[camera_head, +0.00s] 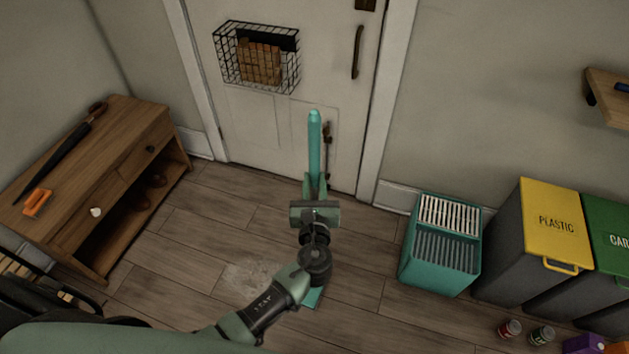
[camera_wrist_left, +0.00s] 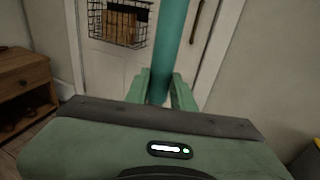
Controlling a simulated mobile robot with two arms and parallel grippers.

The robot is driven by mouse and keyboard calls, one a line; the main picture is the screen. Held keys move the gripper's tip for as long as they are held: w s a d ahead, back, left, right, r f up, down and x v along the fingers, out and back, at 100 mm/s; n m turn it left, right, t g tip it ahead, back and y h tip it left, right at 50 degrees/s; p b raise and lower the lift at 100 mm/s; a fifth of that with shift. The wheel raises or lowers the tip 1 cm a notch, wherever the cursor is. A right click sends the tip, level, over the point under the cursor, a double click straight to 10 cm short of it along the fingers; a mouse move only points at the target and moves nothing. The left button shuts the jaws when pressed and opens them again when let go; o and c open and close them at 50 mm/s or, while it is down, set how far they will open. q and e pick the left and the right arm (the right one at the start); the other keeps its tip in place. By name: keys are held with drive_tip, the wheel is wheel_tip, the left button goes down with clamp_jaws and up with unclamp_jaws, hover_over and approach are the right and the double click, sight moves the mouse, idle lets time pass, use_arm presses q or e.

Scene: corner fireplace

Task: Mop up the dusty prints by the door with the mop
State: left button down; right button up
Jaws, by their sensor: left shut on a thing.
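The mop's teal handle (camera_head: 314,145) stands upright in front of the door, and it also shows in the left wrist view (camera_wrist_left: 171,40). My left gripper (camera_head: 315,186) is shut on this handle; in the left wrist view its fingers (camera_wrist_left: 161,90) sit on both sides of it. A teal piece of the mop's lower end (camera_head: 313,298) shows at the floor below my wrist; the rest is hidden by my arm. A pale dusty patch (camera_head: 248,278) lies on the wooden floor just left of my forearm. The white door (camera_head: 262,130) is shut. My right gripper is not in view.
A teal bucket with a slatted wringer (camera_head: 440,255) stands at right, beside the yellow-lidded plastic bin (camera_head: 550,225) and a green-lidded bin (camera_head: 612,230). Small cans (camera_head: 510,329) lie at bottom right. A wooden cabinet (camera_head: 125,135) stands at left. Floor between cabinet and bucket is mostly clear.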

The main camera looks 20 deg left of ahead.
use_arm(q)
wheel_tip(320, 180, down, 10)
drive_tip(key=b, duration=0.8)
drive_tip(key=shift+r, duration=0.2)
drive_tip(key=shift+f+b, duration=0.45)
drive_tip(key=shift+f, duration=0.1)
idle(0.9)
